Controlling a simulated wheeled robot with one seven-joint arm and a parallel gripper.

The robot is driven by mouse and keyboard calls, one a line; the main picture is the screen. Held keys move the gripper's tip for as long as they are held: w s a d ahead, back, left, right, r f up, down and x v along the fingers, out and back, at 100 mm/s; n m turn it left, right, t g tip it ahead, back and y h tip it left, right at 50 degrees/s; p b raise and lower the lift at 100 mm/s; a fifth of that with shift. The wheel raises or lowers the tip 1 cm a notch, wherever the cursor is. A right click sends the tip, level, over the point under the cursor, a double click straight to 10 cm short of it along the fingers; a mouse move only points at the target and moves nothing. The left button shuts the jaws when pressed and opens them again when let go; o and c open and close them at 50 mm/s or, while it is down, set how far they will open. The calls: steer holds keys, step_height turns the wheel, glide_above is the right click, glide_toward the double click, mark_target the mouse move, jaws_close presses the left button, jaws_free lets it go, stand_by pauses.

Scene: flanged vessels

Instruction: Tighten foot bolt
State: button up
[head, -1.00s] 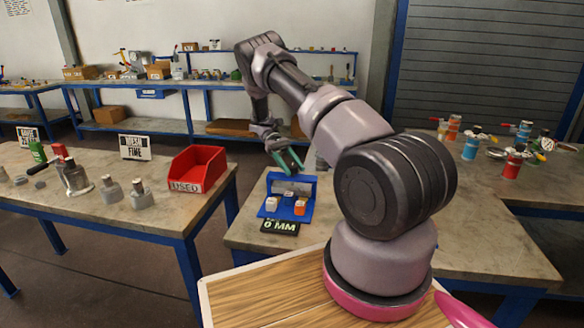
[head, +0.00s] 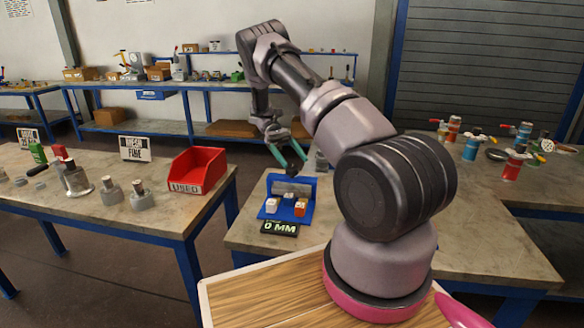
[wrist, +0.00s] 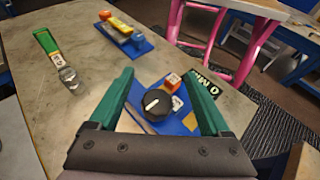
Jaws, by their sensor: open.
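In the wrist view a round black knob (wrist: 156,104) with a white line across its top lies between my fingers, with space on both sides. My gripper (wrist: 160,100) is open, its green fingers apart. In the head view my gripper (head: 287,157) is above the blue fixture (head: 268,209), and a dark round shape shows between its fingertips. The fixture carries an orange-and-white block (head: 300,207) and a white block (head: 271,204). A black display (head: 280,227) reading 0 MM lies at its front. I cannot make out a foot bolt; what lies under the knob is hidden.
In the wrist view a green-handled tool (wrist: 47,42) and another blue base (wrist: 133,45) with a yellow-and-red part are on the same bench. A red USED bin (head: 197,170) stands on the left table. Several coloured vessels stand on the right bench.

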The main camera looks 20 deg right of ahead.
mark_target(292, 167)
step_height(292, 167, up, 6)
steer(key=shift+r, duration=0.15)
stand_by(0.5)
